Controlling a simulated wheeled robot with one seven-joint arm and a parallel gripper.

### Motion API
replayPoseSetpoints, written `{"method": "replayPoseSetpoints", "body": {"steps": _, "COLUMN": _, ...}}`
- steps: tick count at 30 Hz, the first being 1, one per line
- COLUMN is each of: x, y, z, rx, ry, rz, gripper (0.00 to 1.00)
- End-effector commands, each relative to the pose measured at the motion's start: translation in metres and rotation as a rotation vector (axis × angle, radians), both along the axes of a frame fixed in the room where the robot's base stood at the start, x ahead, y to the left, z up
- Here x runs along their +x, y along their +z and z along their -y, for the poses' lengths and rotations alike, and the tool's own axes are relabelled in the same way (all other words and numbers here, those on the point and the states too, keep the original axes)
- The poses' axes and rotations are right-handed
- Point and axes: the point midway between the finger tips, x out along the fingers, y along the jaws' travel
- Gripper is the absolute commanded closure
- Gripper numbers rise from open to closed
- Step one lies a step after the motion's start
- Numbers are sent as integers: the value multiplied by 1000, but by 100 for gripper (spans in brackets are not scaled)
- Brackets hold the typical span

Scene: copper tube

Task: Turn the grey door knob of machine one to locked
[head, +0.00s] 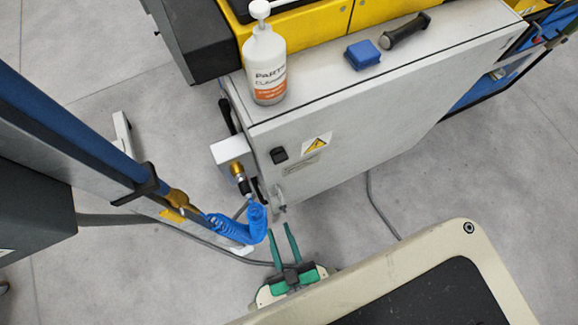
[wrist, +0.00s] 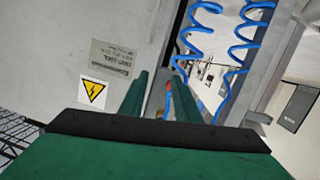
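The light grey machine cabinet (head: 350,125) stands in the middle of the head view, its door facing me. A small grey fitting (head: 279,197), which looks like the door knob, sits at the door's lower left edge; I cannot tell its setting. A black latch (head: 279,154) is above it. My gripper (head: 280,229) is open and empty, its green fingers pointing at that edge just below the fitting, apart from it. In the wrist view the fingers (wrist: 161,88) are spread in front of the cabinet's edge (wrist: 172,45); the knob is not clearly visible there.
A blue coiled hose (head: 240,225) and brass fitting (head: 237,170) hang close left of the gripper. A blue-grey post (head: 70,125) crosses at left.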

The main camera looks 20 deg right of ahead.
Motion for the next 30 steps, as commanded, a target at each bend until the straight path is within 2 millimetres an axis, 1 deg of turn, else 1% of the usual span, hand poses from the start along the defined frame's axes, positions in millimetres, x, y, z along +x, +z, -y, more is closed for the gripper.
{"method": "replayPoseSetpoints", "body": {"steps": 1, "x": 5, "y": -29, "z": 11, "rx": -32, "ry": -15, "rz": 3, "gripper": 70}}
{"method": "replayPoseSetpoints", "body": {"steps": 2, "x": 7, "y": -45, "z": 16, "rx": -47, "ry": -17, "rz": 4, "gripper": 70}}
{"method": "replayPoseSetpoints", "body": {"steps": 3, "x": 9, "y": -66, "z": 23, "rx": -66, "ry": -19, "rz": 2, "gripper": 70}}
{"method": "replayPoseSetpoints", "body": {"steps": 5, "x": 12, "y": -96, "z": 32, "rx": -88, "ry": -19, "rz": -4, "gripper": 70}}
{"method": "replayPoseSetpoints", "body": {"steps": 6, "x": 14, "y": -117, "z": 39, "rx": -99, "ry": -17, "rz": -10, "gripper": 70}}
{"method": "replayPoseSetpoints", "body": {"steps": 8, "x": 17, "y": -148, "z": 47, "rx": -107, "ry": -13, "rz": -23, "gripper": 70}}
{"method": "replayPoseSetpoints", "body": {"steps": 9, "x": 18, "y": -168, "z": 53, "rx": -109, "ry": -9, "rz": -34, "gripper": 70}}
{"method": "replayPoseSetpoints", "body": {"steps": 11, "x": 20, "y": -199, "z": 60, "rx": -105, "ry": -2, "rz": -53, "gripper": 70}}
{"method": "replayPoseSetpoints", "body": {"steps": 12, "x": 21, "y": -218, "z": 65, "rx": -97, "ry": 3, "rz": -67, "gripper": 70}}
{"method": "replayPoseSetpoints", "body": {"steps": 14, "x": 23, "y": -248, "z": 70, "rx": -78, "ry": 13, "rz": -90, "gripper": 70}}
{"method": "replayPoseSetpoints", "body": {"steps": 15, "x": 24, "y": -266, "z": 74, "rx": -60, "ry": 19, "rz": -105, "gripper": 70}}
{"method": "replayPoseSetpoints", "body": {"steps": 18, "x": 25, "y": -305, "z": 78, "rx": -3, "ry": 35, "rz": -142, "gripper": 70}}
{"method": "replayPoseSetpoints", "body": {"steps": 21, "x": 26, "y": -334, "z": 79, "rx": 54, "ry": 52, "rz": -169, "gripper": 70}}
{"method": "replayPoseSetpoints", "body": {"steps": 24, "x": 27, "y": -352, "z": 77, "rx": 103, "ry": 66, "rz": -187, "gripper": 70}}
{"method": "replayPoseSetpoints", "body": {"steps": 27, "x": 27, "y": -361, "z": 75, "rx": 133, "ry": 74, "rz": -197, "gripper": 70}}
{"method": "replayPoseSetpoints", "body": {"steps": 30, "x": 30, "y": -366, "z": 74, "rx": 147, "ry": 78, "rz": -201, "gripper": 70}}
